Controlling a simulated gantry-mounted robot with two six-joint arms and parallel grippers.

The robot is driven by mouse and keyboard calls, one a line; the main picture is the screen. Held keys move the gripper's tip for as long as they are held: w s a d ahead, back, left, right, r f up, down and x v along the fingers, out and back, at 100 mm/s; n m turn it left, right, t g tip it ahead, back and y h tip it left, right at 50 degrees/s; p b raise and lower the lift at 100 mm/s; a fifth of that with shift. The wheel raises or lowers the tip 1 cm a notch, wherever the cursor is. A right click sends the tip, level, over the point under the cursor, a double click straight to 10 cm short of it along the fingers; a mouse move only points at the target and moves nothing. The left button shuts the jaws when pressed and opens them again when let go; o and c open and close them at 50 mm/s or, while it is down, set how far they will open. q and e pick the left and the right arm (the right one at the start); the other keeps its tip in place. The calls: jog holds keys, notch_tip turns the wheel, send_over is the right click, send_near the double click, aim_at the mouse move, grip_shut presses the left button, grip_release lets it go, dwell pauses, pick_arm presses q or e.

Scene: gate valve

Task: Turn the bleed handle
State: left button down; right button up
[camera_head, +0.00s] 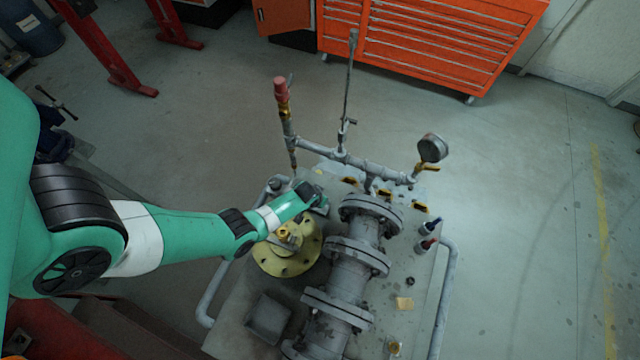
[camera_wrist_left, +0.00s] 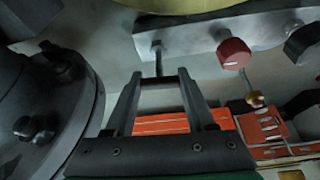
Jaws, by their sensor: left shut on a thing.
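My left gripper (camera_head: 320,203) reaches in from the left to the grey pipe assembly, beside the flanged pipe (camera_head: 352,255). In the left wrist view its two fingers (camera_wrist_left: 163,82) close on a small dark bar, which looks like the bleed handle (camera_wrist_left: 160,84). A thin stem (camera_wrist_left: 158,55) rises from near that bar to a grey plate. In the head view the handle is hidden by the gripper. My right gripper is not in view.
A red knob (camera_wrist_left: 234,53) and a black knob (camera_wrist_left: 302,44) sit close by. A yellow flange (camera_head: 302,258) lies under the arm. A pressure gauge (camera_head: 432,148) and upright pipes stand behind. An orange tool cabinet (camera_head: 430,45) is at the back; the floor right is clear.

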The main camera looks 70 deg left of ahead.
pick_arm(q)
jog(key=m+h, duration=0.1)
jog(key=m, duration=0.2)
jog(key=shift+t, duration=0.3)
jog(key=m+h+b, duration=0.1)
jog(key=m, duration=0.1)
jog(key=m+h, duration=0.1)
jog(key=m, duration=0.2)
jog(key=shift+t+b, duration=0.3)
jog(key=shift+b, duration=0.05)
jog(key=m+h, duration=0.1)
jog(key=m, duration=0.3)
jog(key=shift+m+h, duration=0.4)
jog(key=shift+a+f+m+g+h, duration=0.1)
jog(key=shift+m+g+h, duration=0.3)
jog(key=shift+m, duration=0.7)
jog(key=shift+m+g, duration=0.3)
jog(key=shift+m, duration=0.6)
